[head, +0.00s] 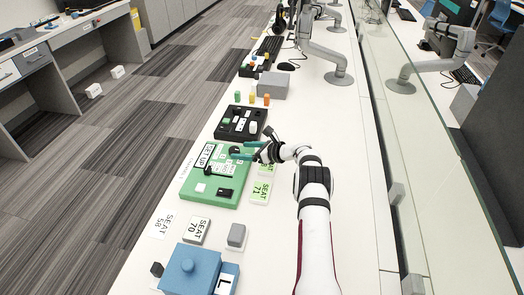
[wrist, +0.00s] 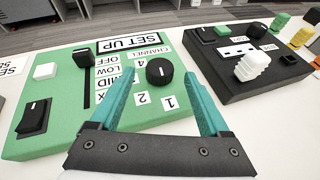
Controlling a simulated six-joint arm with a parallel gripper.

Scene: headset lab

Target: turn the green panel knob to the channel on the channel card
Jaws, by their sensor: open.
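The green panel (head: 228,198) lies on the white bench, and its near part fills the left of the wrist view (wrist: 60,145). Its round black knob (wrist: 159,72) has a small white pointer mark and sits beside the CHANNEL label, with 1 and 2 readable close by. I cannot tell exactly which number the mark faces. My gripper (wrist: 158,90) is open, its teal fingers on either side of the knob in the picture; contact cannot be told. In the head view my gripper (head: 247,150) is over the panel's far right part. No channel card can be read for certain.
The panel also has a black slider (wrist: 84,60), a black rocker switch (wrist: 33,118) and a white button (wrist: 45,71). A black panel (head: 233,132) stands just beyond.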

